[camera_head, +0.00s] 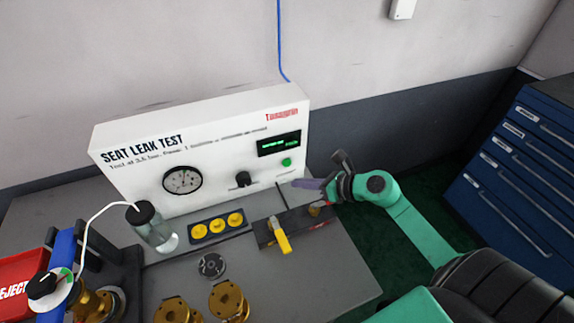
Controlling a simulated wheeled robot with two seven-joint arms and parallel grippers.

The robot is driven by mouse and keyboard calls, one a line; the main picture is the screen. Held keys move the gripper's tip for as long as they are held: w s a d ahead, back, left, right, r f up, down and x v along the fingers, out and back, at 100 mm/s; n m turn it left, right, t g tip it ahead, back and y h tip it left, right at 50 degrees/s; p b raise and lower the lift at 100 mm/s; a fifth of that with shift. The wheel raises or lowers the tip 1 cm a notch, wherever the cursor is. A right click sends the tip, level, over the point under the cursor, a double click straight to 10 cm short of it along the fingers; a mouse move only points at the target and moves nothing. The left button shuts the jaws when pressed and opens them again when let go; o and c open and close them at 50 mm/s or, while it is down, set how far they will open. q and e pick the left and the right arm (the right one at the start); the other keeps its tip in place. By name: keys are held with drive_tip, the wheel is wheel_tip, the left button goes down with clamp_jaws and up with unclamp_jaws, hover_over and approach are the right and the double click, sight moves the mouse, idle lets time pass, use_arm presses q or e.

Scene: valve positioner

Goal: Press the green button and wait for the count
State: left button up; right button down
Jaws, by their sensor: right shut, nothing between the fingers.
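The green button (286,162) is on the front of the white seat leak test panel (130,178), below a small dark display (279,144) with green text too small to read. My right gripper (298,184) is shut and empty. My left gripper is not in view.
The panel also has a round gauge (182,180) and a black knob (243,179). On the grey bench are a tray of yellow discs (217,228), a dark tool tray (263,235), brass parts (229,301), a clear bottle (152,228) and a red reject bin (20,275). Blue drawers (520,180) stand right.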

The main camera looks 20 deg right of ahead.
sight(287, 163)
drive_tip(key=w, duration=0.2)
drive_tip(key=w+b, duration=0.1)
drive_tip(key=w, duration=0.1)
drive_tip(key=shift+w+d, duration=0.2)
drive_tip(key=shift+w, duration=0.05)
idle(0.5)
drive_tip(key=shift+w, duration=0.1)
idle(1.2)
drive_tip(key=shift+w+b, duration=0.3)
drive_tip(key=shift+b, duration=0.1)
drive_tip(key=shift+w, duration=0.45)
idle(0.4)
drive_tip(key=shift+s, duration=0.9)
